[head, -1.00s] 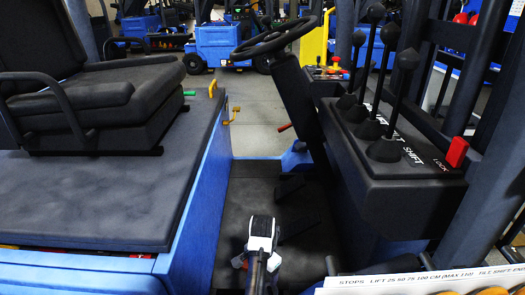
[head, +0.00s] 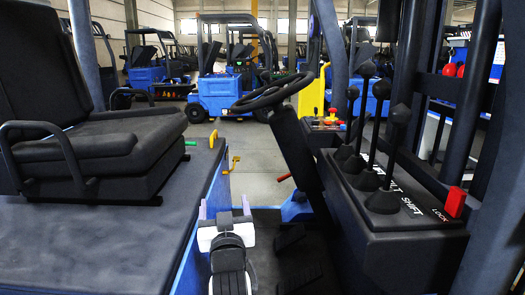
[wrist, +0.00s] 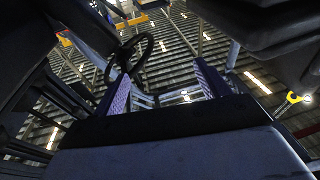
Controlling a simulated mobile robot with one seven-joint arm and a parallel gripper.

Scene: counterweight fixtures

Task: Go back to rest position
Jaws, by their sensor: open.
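My gripper (head: 224,208) is raised in the forklift's footwell, between the seat side and the lever console. Its two purple-tipped fingers point up and stand apart with nothing between them. In the wrist view, the spread fingers (wrist: 163,88) frame the roof, so the wrist camera looks upward. The black steering wheel (head: 273,92) is above and beyond my gripper, and it also shows in the wrist view (wrist: 146,47) at upper left. The gripper appears clear of the wheel and the seat. Part of my arm covers the footwell floor.
The black seat (head: 95,140) on its blue-sided deck is at left. The lever console (head: 400,222), with several black levers and a red lock block (head: 455,202), is at right. A yellow handle (head: 234,163) sticks out at the deck's edge. Other forklifts (head: 226,70) stand behind.

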